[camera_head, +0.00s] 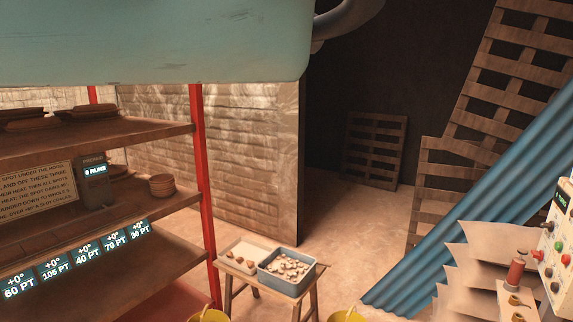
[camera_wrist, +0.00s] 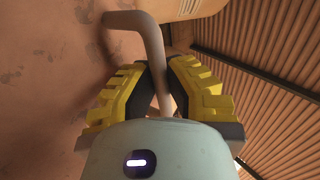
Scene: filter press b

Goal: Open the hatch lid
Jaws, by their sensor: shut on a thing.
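In the wrist view, my gripper (camera_wrist: 162,83) has its two yellow-and-black fingers closed around a pale, bent bar handle (camera_wrist: 150,35). The bar bends near the top of the picture and runs left to a worn, orange-tan surface (camera_wrist: 50,65). That surface may be the hatch lid, but its edges and hinge are out of view, so I cannot tell how far open it stands. The lower end of the bar is hidden behind my wrist. My gripper is not seen in the head view.
A shelf rack (camera_head: 130,134) with red posts holds bowls and labels at left. A low stool (camera_head: 290,284) carries two trays. Pallets (camera_head: 375,150) lean at the back. Blue corrugated sheet (camera_head: 470,205) and a control panel (camera_head: 556,240) are at right. A large teal body covers the top.

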